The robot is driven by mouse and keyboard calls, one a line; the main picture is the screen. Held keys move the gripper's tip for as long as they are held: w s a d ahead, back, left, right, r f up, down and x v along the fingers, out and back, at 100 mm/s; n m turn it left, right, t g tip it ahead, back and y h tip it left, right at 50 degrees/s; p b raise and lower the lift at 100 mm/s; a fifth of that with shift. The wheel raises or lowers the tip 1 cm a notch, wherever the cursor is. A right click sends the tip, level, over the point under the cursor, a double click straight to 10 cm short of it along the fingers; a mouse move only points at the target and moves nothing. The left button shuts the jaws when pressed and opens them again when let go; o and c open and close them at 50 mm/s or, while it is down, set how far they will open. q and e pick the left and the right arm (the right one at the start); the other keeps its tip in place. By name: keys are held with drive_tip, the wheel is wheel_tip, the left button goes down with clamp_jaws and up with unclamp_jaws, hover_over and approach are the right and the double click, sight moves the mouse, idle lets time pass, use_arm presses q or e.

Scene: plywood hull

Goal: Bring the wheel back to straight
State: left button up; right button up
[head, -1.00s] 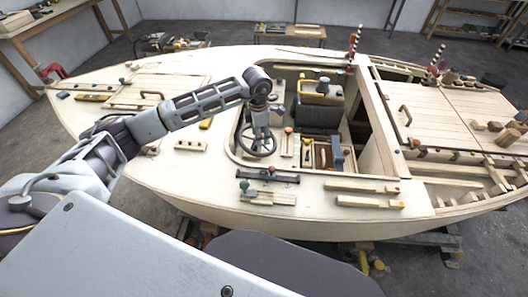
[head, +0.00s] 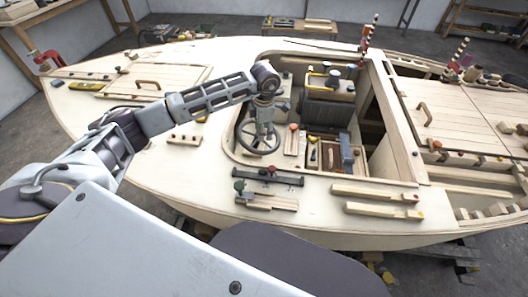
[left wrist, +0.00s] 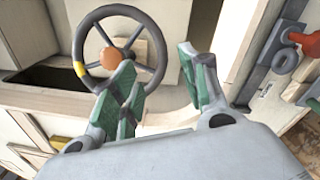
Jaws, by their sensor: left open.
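The steering wheel (head: 258,138) is in the cockpit in the head view, a dark grey rim with spokes. In the left wrist view the wheel (left wrist: 90,37) shows an orange hub and a yellow mark on the left of its rim. My left gripper (head: 265,128) points down over the wheel. In the left wrist view its green-padded fingers (left wrist: 157,62) are apart, with the right part of the rim showing between them. Whether the fingers touch the rim cannot be told. My right gripper is not in view.
Right of the wheel are a dark seat (head: 326,105) and a tool tray (head: 324,152). A dark rail (head: 268,176) and wood strips (head: 376,194) lie on the near deck.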

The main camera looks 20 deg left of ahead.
use_arm(q)
drive_tip(key=f, duration=1.2)
drive_tip(key=shift+w+a, duration=0.25)
drive_tip(key=shift+w, duration=0.05)
drive_tip(key=shift+f, duration=0.65)
drive_tip(key=shift+a+f, duration=0.1)
drive_tip(key=shift+f, duration=0.1)
drive_tip(key=shift+w, duration=0.1)
drive_tip(key=c, duration=1)
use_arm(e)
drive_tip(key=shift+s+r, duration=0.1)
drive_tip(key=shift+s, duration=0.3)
